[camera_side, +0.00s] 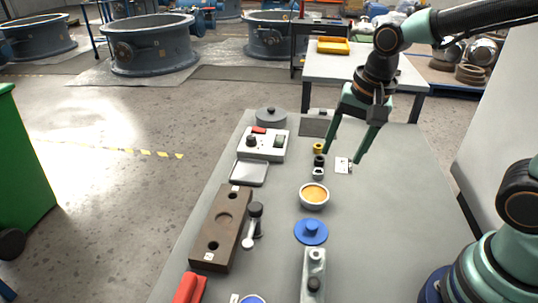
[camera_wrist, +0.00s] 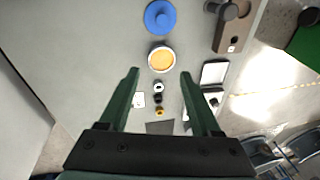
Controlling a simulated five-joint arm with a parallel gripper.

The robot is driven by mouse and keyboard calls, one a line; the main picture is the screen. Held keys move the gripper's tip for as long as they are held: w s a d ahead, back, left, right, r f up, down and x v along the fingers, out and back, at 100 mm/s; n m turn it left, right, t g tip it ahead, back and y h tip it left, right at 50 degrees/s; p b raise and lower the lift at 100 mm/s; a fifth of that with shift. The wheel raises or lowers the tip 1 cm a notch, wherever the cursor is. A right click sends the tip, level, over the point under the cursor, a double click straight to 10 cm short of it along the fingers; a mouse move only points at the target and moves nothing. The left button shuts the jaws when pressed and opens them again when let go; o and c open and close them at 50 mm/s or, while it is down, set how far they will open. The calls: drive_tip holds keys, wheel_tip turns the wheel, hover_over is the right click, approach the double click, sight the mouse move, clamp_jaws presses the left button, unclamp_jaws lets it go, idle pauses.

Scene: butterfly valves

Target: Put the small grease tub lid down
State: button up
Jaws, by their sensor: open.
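The blue lid (camera_side: 311,232), a round disc with a raised knob, lies flat on the grey table, knob up. It also shows at the top of the wrist view (camera_wrist: 160,17). The small grease tub (camera_side: 314,196), a pale round cup with orange grease, stands uncovered just beyond the lid, apart from it; it also shows in the wrist view (camera_wrist: 161,59). My gripper (camera_side: 344,155) is open and empty above the table's far part, away from the lid. Its two green fingers also show spread in the wrist view (camera_wrist: 159,73).
Small yellow, black and pale rings (camera_side: 318,161) stand in a row near a white card (camera_side: 343,165). A brown block with holes (camera_side: 221,228) and a black-knobbed handle (camera_side: 253,224) lie left. A metal part (camera_side: 313,275) lies nearer. The table's right side is clear.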

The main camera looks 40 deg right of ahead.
drive_tip(key=s+d+r+n+t, duration=0.3)
drive_tip(key=d+r+n, duration=0.1)
drive_tip(key=n, duration=0.6)
drive_tip(key=shift+s+d+r, duration=0.15)
drive_tip(key=shift+d+r, duration=0.25)
drive_tip(key=shift+r, duration=0.2)
